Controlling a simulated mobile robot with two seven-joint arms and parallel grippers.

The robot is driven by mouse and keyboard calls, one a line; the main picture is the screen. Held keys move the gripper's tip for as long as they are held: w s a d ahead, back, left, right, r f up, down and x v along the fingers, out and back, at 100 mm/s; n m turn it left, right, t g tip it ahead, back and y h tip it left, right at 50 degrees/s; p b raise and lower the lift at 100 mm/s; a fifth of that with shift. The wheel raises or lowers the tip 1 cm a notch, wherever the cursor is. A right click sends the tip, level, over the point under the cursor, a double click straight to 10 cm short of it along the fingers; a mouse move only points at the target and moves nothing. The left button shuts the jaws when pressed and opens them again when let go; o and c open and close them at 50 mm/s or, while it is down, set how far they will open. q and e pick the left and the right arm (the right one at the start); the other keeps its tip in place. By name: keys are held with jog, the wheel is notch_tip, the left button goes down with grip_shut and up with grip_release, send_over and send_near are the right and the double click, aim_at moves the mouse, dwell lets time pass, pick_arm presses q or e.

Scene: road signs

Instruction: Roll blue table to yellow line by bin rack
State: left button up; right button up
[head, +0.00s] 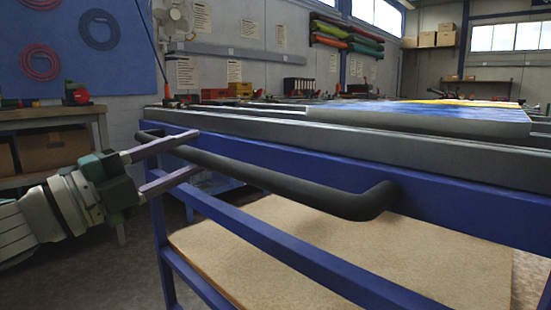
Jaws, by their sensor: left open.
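The blue table (455,199) fills the middle and right of the head view, with a grey top edge and a lower board (330,250). A black bar handle (290,184) runs along its near side. My left gripper (190,155) comes in from the left with its two fingers apart, one above and one below the left part of the handle. I cannot tell whether the fingers touch it. A blue and white panel (430,115) lies on the table top. My right gripper is not in view. No yellow floor line can be made out.
A workbench (45,115) with cardboard boxes (55,148) below stands at the left wall. Some bare floor (100,262) shows left of the table.

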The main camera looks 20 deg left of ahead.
pick_arm(q)
jog(key=shift+o, duration=1.2)
jog(key=shift+w+a, duration=0.1)
jog(key=shift+w, duration=0.05)
jog(key=shift+f, duration=0.1)
jog(key=v, duration=1)
jog(key=shift+p, duration=0.4)
